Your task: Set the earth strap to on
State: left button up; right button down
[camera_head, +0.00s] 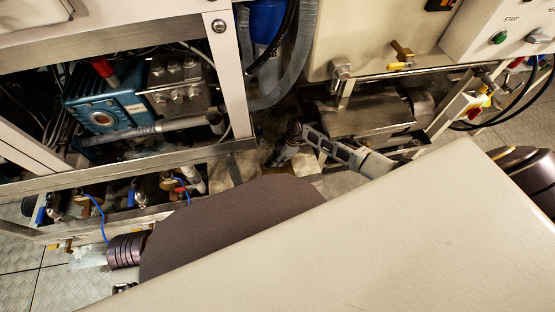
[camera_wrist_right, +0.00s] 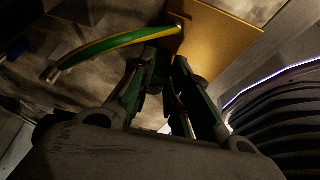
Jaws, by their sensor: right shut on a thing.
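The earth strap (camera_wrist_right: 115,48) is a green and yellow striped cable in the right wrist view. It curves from a bare end at the left to the area just beyond my fingertips. My right gripper (camera_wrist_right: 165,65) has its fingers close together, shut on the strap near its right end; the exact contact is dark and partly hidden by the fingers. In the head view my right gripper (camera_head: 284,152) is low between the two machine frames, and I cannot make out the strap there. My left gripper is not in view.
A tan plate (camera_wrist_right: 215,40) stands close beyond the fingers. In the head view a blue pump (camera_head: 105,105) sits in the left frame, above valves with blue handles (camera_head: 133,198). A grey motor-like block (camera_head: 365,115) stands right of the gripper. Room around it is tight.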

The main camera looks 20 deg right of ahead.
jog(key=c, duration=1.4)
grip_release()
jog(key=shift+o, duration=0.2)
jog(key=shift+w+m, duration=0.1)
jog(key=shift+m, duration=0.2)
